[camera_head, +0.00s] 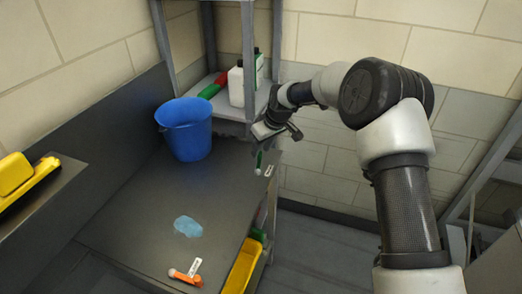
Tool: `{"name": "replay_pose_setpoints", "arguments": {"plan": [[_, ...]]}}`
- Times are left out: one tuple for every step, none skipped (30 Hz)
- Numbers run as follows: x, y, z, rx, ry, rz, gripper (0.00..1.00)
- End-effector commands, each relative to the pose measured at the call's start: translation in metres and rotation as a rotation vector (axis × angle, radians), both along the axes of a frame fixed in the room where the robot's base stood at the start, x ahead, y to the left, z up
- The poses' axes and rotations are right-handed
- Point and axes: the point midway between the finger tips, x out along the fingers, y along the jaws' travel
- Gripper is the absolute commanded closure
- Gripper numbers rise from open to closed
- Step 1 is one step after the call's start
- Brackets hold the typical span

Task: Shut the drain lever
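Two levers sit along the right edge of the grey counter (140,215). A green lever (259,160) with a small white label (269,171) is at the far end. An orange lever (184,277) with a white label (195,267) is at the near end. The label writing is too small to read, so I cannot tell which is the drain lever. My gripper (276,133) is close above the green lever in the picture; contact between them is not clear. Its fingers are small and dark here, and their opening cannot be made out.
A blue bucket (188,133) stands at the back of the counter. A light blue patch (188,226) lies on the counter. A shelf (226,107) behind holds white bottles (236,87) and a red-green item (213,86). Yellow items (20,180) are at left; a yellow bin (241,268) is below the edge.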

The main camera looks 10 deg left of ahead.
Motion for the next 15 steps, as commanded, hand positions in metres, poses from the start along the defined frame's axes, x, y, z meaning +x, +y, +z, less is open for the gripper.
{"name": "replay_pose_setpoints", "arguments": {"plan": [[0.0014,0.0016,-0.0054,0.0,0.0,-0.001,0.67],[0.0022,0.0024,-0.0073,0.001,0.0,-0.001,0.67],[0.003,0.003,-0.0095,0.0,-0.001,-0.001,0.67],[0.0032,0.0033,-0.0111,0.0,-0.001,-0.001,0.67],[0.0034,0.0037,-0.0123,0.0,0.0,-0.001,0.67],[0.0036,0.004,-0.0135,0.0,0.0,-0.001,0.67],[0.0037,0.0041,-0.014,0.0,0.0,-0.001,0.67],[0.0037,0.0042,-0.0143,0.0,0.0,-0.001,0.67],[0.0038,0.0043,-0.0143,0.0,0.0,-0.001,0.67],[0.0039,0.0042,-0.0143,0.0,0.0,-0.001,0.67],[0.0039,0.0042,-0.0142,0.0,0.0,-0.001,0.67],[0.0039,0.0041,-0.0141,0.0,0.0,-0.001,0.67],[0.0039,0.0041,-0.0141,0.0,0.0,-0.001,0.67],[0.0039,0.0041,-0.0141,0.0,0.0,-0.001,0.67],[0.0038,0.0041,-0.014,0.0,0.0,-0.001,0.74]]}}
